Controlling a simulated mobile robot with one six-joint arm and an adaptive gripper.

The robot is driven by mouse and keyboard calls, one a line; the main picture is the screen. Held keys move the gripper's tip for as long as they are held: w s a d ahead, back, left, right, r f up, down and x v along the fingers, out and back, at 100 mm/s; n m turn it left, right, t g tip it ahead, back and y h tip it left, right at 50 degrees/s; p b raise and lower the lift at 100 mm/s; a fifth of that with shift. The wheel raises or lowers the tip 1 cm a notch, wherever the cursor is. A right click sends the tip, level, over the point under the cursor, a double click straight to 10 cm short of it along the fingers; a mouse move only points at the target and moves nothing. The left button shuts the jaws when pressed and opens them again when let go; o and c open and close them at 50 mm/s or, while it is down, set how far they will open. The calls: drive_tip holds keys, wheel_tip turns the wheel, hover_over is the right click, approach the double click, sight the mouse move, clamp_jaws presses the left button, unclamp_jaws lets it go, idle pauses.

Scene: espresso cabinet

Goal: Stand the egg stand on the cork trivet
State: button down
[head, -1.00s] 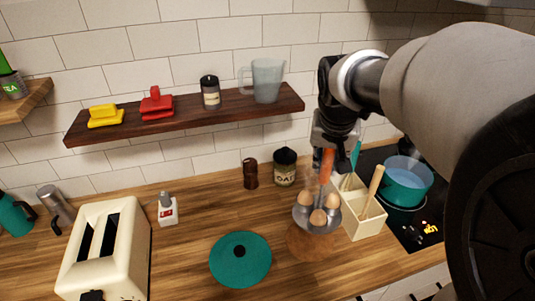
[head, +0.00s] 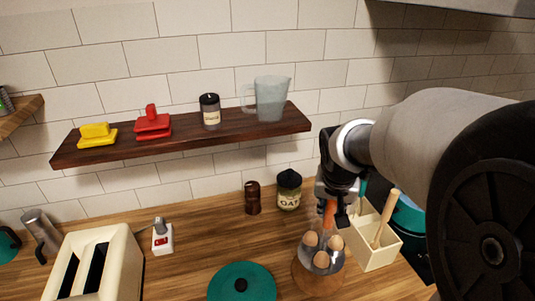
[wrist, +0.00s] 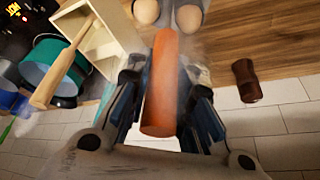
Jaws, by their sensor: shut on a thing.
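The egg stand (head: 327,267) is a grey metal holder with several brown eggs and an upright orange handle (wrist: 162,85). My gripper (head: 330,203) is shut on that handle from above; in the wrist view the gripper's fingers (wrist: 165,108) lie on both sides of it. The stand looks upright. The cork trivet (head: 318,285), a round brown disc, shows below and around the stand in the head view. The stand covers part of it, and I cannot tell whether they touch.
A cream utensil box (head: 378,250) with a wooden handle stands close right of the stand. A teal pot (head: 408,217) is beyond it. A teal lid (head: 242,284) lies left. A jar (head: 289,190) and a brown shaker (head: 252,198) stand behind. A shelf (head: 185,135) hangs above.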

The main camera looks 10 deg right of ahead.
sight(327, 225)
drive_tip(key=shift+f+b, duration=0.95)
drive_tip(key=shift+f, duration=2.3)
drive_tip(key=shift+f, duration=0.15)
drive_tip(key=c, duration=1.4)
unclamp_jaws()
drive_tip(key=shift+c, duration=0.2)
